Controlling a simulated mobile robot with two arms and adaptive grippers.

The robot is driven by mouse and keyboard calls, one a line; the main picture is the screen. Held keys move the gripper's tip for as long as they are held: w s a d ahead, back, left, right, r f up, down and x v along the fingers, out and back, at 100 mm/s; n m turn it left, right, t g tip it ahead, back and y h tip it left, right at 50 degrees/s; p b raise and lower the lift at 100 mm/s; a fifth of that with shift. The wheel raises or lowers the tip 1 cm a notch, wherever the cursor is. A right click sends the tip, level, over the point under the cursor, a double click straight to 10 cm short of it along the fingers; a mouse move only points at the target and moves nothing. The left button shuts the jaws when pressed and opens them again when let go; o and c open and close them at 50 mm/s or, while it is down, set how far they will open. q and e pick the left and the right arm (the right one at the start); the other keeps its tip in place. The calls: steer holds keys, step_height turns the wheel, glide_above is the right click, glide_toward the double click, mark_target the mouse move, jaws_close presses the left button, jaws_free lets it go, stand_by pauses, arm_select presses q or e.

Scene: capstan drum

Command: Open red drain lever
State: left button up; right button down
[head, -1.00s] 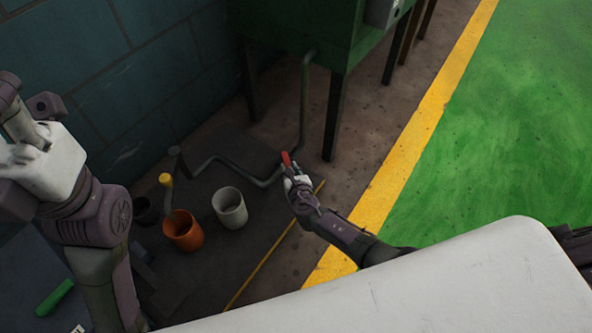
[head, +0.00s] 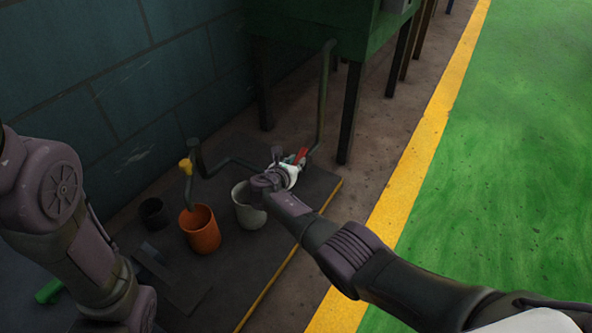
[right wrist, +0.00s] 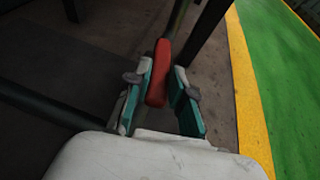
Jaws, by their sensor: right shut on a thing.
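The red drain lever (head: 300,156) sits on the dark pipe below the green machine, close to the floor. In the head view it leans up and to the right, its lower part hidden by my right gripper (head: 289,169). In the right wrist view the red lever (right wrist: 159,72) stands between the two teal finger pads of my right gripper (right wrist: 160,98), which is shut on it. The dark pipe (head: 234,160) runs left from there to a yellow-handled part (head: 185,167) over the orange bucket. My left arm shows at the left, but its gripper is out of view.
An orange bucket (head: 200,231), a pale bucket (head: 248,206) and a small black pot (head: 153,212) stand on the dark mat. The machine's legs (head: 349,112) rise behind the lever. A blue-green wall (head: 150,75) bounds the left. The green floor (head: 500,150) at right is clear.

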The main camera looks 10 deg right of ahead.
steer(key=shift+w+a+m+h, duration=0.15)
steer(key=shift+m+h, duration=0.15)
steer(key=shift+r, duration=0.1)
steer(key=c, duration=1)
jaws_free()
steer(key=shift+v, duration=3.75)
steer(key=shift+w, duration=0.1)
